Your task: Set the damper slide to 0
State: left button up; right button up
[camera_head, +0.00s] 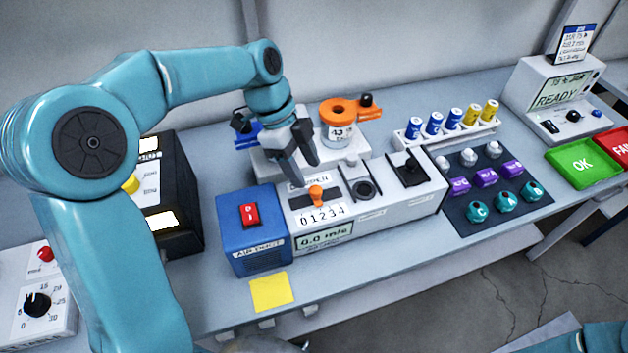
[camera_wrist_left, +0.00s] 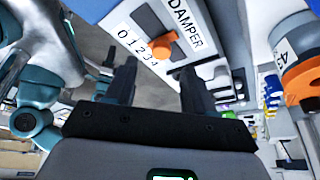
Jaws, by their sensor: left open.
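The damper slide's orange knob (camera_head: 316,191) stands in a dark slot on the white-topped panel, behind a printed 0 1 2 3 4 scale (camera_head: 322,216). It sits near the middle of the scale, around 2; I cannot read its exact mark. In the left wrist view the knob (camera_wrist_left: 165,39) lies between the scale (camera_wrist_left: 138,48) and the DAMPER label (camera_wrist_left: 188,22). My left gripper (camera_head: 304,172) is open and empty, pointing down just behind and above the knob, apart from it. Its two fingers (camera_wrist_left: 158,78) show apart in the left wrist view. My right gripper is out of view.
A blue box with a red switch (camera_head: 250,214) adjoins the panel on the left. A round dial (camera_head: 361,187) and a black control (camera_head: 409,171) are to the right. An orange-topped jar (camera_head: 341,130) stands behind. A yellow note (camera_head: 271,291) lies in front.

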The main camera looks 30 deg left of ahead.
aim_at(315, 188)
pick_arm(q)
jog(key=x, duration=0.4)
jog(key=shift+f, duration=0.2)
jog(key=shift+w+f, duration=0.15)
jog(key=shift+f, duration=0.2)
jog(key=shift+d+f, duration=0.1)
jog(key=shift+d, duration=0.2)
jog(key=shift+a, duration=0.15)
jog(key=c, duration=0.6)
grip_shut()
jog(key=s+a+b, duration=0.1)
jog(key=s+a, duration=0.1)
jog(key=s, duration=0.1)
jog(key=shift+a+f+b, duration=0.1)
jog(key=shift+a+b, duration=0.2)
jog(key=shift+b, duration=0.05)
jog(key=shift+s+a, duration=0.15)
jog(key=shift+s, duration=0.05)
